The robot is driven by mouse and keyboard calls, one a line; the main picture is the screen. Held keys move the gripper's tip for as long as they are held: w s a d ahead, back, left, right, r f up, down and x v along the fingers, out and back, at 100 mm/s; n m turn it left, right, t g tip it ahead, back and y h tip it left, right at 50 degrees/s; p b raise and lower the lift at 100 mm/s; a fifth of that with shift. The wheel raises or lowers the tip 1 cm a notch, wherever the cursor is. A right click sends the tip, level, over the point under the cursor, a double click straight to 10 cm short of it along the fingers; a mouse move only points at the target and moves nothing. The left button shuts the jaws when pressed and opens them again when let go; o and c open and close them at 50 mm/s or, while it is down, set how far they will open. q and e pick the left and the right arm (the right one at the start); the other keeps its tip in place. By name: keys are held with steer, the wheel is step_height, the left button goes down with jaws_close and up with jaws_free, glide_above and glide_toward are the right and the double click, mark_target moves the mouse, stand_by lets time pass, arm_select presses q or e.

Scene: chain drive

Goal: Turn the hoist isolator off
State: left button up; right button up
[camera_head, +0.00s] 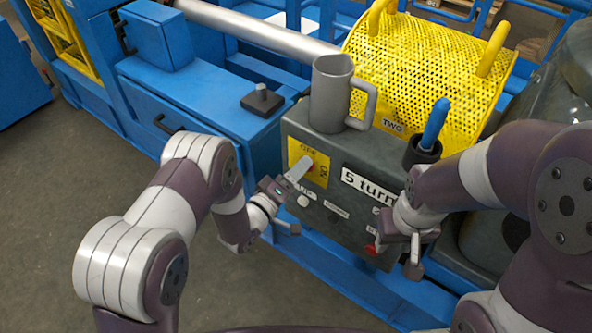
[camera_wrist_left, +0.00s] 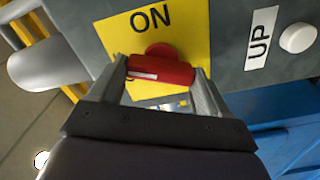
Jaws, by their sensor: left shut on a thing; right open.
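The hoist isolator is a red handle (camera_wrist_left: 160,69) on a yellow plate (camera_head: 316,176) on the face of the grey control box (camera_head: 300,128). The plate has OFF along its top and ON at its right side in the head view; ON stands above the handle in the left wrist view. My left gripper (camera_head: 302,168) is shut on the red handle, with one finger at each end of it in the left wrist view. In the head view the fingers hide much of the handle. My right gripper (camera_head: 408,258) is open in front of the box's lower right.
A grey mug (camera_head: 331,95) stands on the box, near a blue-handled tool (camera_head: 435,123) in a dark holder. The box face carries a "5 turns" label (camera_head: 368,186), a white button by UP (camera_wrist_left: 297,38) and a red button (camera_head: 371,249). A yellow mesh guard (camera_head: 420,70) stands behind.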

arm_select(q)
steer(key=n+p, duration=0.1)
steer(key=n, duration=0.3)
steer(key=shift+w+n, duration=0.15)
steer(key=shift+n, duration=0.25)
stand_by(0.4)
steer(key=o, duration=0.9)
steer(key=shift+o, duration=0.6)
steer(key=v, duration=1.2)
steer(key=shift+s+a+p, duration=0.2)
steer(key=shift+s+p, duration=0.1)
steer(key=shift+p, duration=0.1)
